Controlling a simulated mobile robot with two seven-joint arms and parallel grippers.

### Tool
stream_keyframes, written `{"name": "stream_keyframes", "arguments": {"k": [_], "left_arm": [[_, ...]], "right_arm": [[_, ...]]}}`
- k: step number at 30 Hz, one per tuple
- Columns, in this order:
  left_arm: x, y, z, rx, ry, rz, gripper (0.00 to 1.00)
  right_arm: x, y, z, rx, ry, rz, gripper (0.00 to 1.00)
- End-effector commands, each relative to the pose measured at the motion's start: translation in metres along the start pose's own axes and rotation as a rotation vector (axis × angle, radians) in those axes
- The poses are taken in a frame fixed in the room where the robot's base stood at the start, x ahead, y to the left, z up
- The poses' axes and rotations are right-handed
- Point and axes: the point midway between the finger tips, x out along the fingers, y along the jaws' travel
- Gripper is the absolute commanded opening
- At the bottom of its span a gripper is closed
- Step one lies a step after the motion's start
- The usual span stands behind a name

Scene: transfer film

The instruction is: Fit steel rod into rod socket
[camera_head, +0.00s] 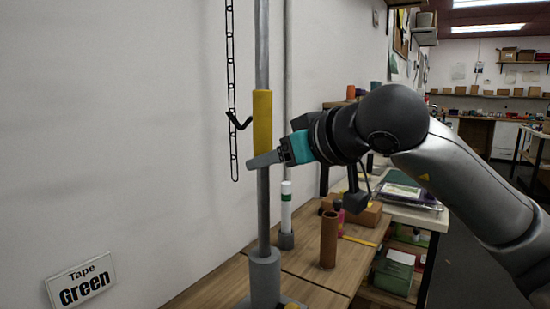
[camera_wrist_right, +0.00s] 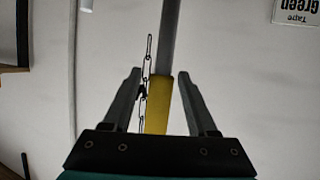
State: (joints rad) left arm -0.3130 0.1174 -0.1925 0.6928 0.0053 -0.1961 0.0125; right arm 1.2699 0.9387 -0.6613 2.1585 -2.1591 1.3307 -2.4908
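A long upright steel rod (camera_head: 263,210) with a yellow sleeve (camera_head: 262,118) stands in front of the wall in the head view. Its lower end meets the top of a grey cylindrical socket (camera_head: 264,275); how deep it sits is hidden. My right gripper (camera_head: 255,160) is at the rod, at the sleeve's lower end. In the right wrist view my right gripper (camera_wrist_right: 161,78) is open, with the yellow sleeve (camera_wrist_right: 157,105) showing between its fingers and gaps on both sides. My left gripper is not in view.
A chain (camera_head: 231,80) with a dark hook hangs left of the rod. A brown cylinder (camera_head: 328,240) stands on the wooden bench. A "Tape Green" sign (camera_head: 80,281) is on the wall.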

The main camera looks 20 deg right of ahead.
Motion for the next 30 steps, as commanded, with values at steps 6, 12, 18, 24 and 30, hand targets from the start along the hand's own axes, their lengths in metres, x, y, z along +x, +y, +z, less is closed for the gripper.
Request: {"name": "stream_keyframes", "arguments": {"k": [6, 12, 18, 24, 30], "left_arm": [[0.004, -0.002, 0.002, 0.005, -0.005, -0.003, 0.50], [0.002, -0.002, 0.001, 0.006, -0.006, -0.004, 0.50], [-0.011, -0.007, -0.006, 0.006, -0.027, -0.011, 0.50], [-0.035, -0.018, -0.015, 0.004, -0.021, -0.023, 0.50], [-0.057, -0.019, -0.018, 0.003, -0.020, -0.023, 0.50]], "right_arm": [[0.002, 0.000, 0.004, 0.001, -0.002, -0.001, 0.69], [0.002, -0.001, 0.003, 0.001, -0.006, -0.001, 0.69], [-0.006, 0.000, -0.016, 0.001, -0.004, -0.002, 0.69], [-0.017, 0.001, -0.041, 0.001, -0.003, -0.002, 0.69], [-0.026, 0.002, -0.065, 0.002, -0.003, -0.001, 0.69]]}}
